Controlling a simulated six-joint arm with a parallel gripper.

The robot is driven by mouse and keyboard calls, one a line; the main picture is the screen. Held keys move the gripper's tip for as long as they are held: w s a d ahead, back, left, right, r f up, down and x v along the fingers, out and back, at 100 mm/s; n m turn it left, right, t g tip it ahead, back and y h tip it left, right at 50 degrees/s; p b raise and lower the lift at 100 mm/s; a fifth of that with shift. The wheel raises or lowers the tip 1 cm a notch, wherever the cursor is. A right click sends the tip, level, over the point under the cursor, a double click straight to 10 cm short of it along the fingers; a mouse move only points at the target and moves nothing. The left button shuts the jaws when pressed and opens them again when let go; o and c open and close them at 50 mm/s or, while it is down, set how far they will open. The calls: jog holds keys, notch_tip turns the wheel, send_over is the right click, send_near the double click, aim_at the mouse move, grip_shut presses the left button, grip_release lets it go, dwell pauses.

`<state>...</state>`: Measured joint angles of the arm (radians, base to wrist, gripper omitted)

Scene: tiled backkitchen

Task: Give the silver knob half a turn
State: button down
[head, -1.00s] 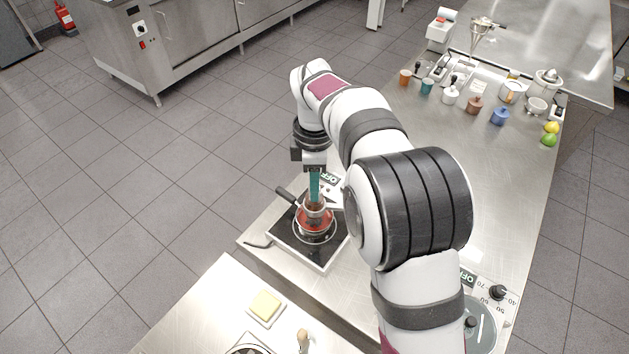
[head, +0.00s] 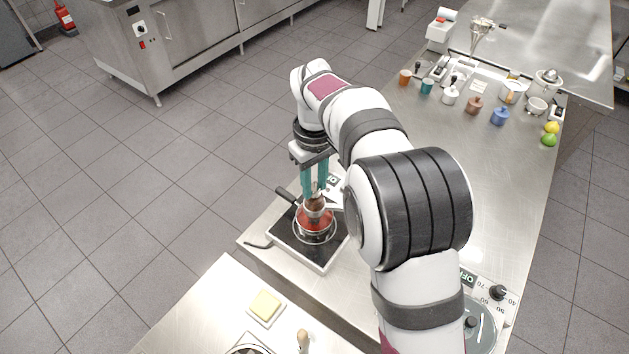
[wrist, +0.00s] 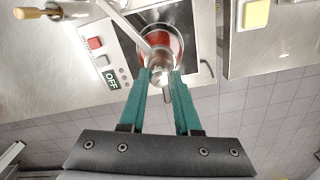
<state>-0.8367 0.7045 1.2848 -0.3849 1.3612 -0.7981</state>
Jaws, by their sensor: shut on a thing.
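My gripper (head: 314,194) points down over the induction plate at the near end of the long steel counter. In the wrist view its two teal fingers (wrist: 160,78) are closed on the silver knob (wrist: 160,71), a rounded shiny piece between the tips. Below the knob is a red-and-silver round vessel (head: 315,222) on the black plate (head: 290,245). A brown piece shows just under the fingertips in the head view. The fingers hide part of the knob, and I cannot make out any mark of its angle.
A metal bar (wrist: 128,28) slants close to the knob. A dark handle (head: 287,195) sticks out left of the vessel. The plate's OFF display (wrist: 112,78) is beside it. Butter (head: 266,305) lies on the near table. Coloured pots stand farther back along the counter.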

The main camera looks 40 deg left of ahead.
jog(key=m, duration=0.5)
jog(key=shift+m, duration=0.3)
jog(key=m, duration=1.3)
jog(key=shift+m, duration=0.4)
jog(key=c, duration=0.6)
grip_release()
